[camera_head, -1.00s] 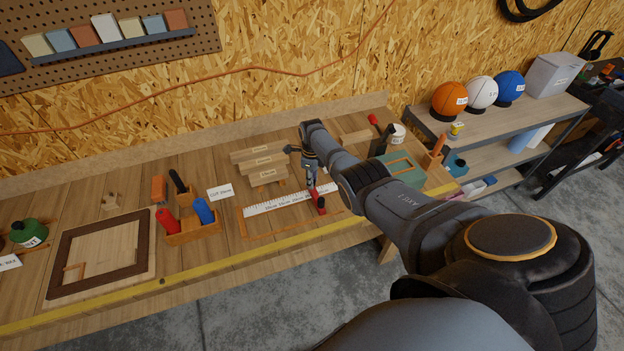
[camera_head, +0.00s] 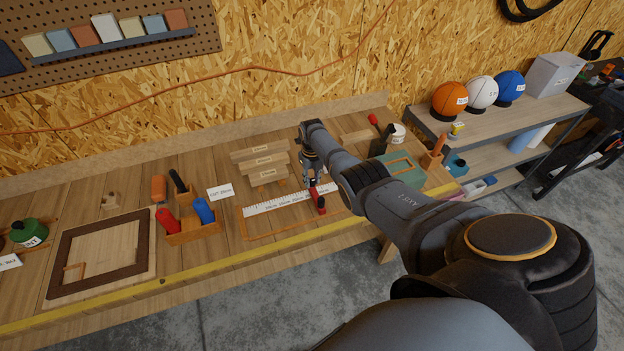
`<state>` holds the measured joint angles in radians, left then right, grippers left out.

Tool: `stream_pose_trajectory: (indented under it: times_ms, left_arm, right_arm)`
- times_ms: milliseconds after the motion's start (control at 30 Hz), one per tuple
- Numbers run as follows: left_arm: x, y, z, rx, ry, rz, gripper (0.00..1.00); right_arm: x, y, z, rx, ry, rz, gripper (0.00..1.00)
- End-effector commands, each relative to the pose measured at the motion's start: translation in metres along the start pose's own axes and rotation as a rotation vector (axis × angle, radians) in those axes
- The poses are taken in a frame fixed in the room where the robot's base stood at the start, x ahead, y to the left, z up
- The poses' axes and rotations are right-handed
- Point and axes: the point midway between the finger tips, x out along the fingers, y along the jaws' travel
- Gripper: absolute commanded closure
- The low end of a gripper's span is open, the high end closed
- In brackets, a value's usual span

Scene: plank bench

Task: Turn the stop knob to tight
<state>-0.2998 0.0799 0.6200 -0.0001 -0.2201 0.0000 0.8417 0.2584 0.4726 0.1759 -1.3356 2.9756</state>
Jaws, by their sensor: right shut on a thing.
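The red stop (camera_head: 318,203) sits across the white ruler strip (camera_head: 270,205) of the measuring jig on the bench. Its knob is mostly hidden at the gripper's fingertips. My right gripper (camera_head: 311,183) points down over the back end of the red stop and is shut on the stop knob. The knob's markings are too small to read from here. My left gripper is not in view.
A holder with red and blue handled tools (camera_head: 192,228) and a CUT card (camera_head: 220,192) stand left of the jig. Stacked wooden boards (camera_head: 262,162) lie behind it.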

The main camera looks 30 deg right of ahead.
Motion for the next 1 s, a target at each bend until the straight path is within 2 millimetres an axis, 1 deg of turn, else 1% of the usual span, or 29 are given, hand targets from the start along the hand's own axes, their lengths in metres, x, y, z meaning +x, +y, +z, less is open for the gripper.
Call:
stream_pose_trajectory:
  times_ms: [33, 533, 567, 700, 733, 1000]
  left_arm:
    - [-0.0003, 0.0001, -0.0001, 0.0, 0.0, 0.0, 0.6]
    - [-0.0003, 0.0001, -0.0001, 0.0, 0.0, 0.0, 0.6]
    - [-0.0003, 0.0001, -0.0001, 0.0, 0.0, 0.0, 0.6]
    - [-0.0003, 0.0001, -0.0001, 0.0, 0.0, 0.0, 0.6]
    - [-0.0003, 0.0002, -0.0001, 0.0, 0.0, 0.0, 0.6]
    - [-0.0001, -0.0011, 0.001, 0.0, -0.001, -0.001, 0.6]
  right_arm:
    - [-0.0032, -0.001, 0.003, 0.008, -0.009, -0.002, 1.0]
    - [-0.0034, -0.001, 0.0032, 0.025, -0.009, -0.002, 1.0]
    - [-0.0034, -0.001, 0.0032, 0.025, -0.009, -0.002, 0.72]
    - [-0.0025, -0.0007, 0.0023, 0.024, -0.006, -0.001, 0.53]
    - [-0.0022, -0.0006, 0.0021, 0.024, -0.006, -0.001, 0.51]
    - [-0.0009, -0.0002, 0.0009, 0.019, -0.003, 0.0, 0.51]
